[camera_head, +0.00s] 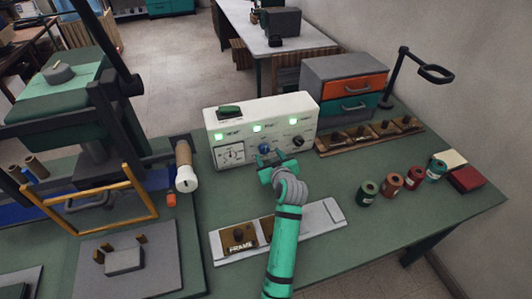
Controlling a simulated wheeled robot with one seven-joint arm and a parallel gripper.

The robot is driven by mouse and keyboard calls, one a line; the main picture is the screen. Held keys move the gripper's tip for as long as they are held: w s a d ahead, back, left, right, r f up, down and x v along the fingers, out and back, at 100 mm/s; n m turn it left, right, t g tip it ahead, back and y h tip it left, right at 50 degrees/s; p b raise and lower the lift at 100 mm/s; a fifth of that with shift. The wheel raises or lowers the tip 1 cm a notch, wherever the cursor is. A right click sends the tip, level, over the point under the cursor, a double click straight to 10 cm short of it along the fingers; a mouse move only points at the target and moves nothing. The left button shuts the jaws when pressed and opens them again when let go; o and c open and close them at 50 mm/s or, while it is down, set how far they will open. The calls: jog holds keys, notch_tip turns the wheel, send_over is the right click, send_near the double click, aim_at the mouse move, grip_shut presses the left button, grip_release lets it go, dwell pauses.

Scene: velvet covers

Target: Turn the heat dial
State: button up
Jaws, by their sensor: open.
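A white control box (225,126) with green lit lamps, a gauge and dark knobs stands on the green table. A blue knob (265,148) is on the lower middle of its front, and a dark knob (298,141) is to its right. Any labels are too small to read, so I cannot tell which one is the heat dial. My gripper (270,158) is at the end of my green arm, right in front of the blue knob. It is open, and its fingers partly cover the panel. I cannot tell whether they touch the knob.
A light plate (326,219) with brown blocks lies below my arm. Several small jars (390,181) and a red box (466,178) stand to the right. A green press (70,95) and a yellow frame (100,224) are at the left.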

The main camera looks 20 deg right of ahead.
aim_at(265, 151)
jog(key=shift+x, duration=2.05)
jog(key=c, duration=1)
jog(key=shift+c, duration=0.2)
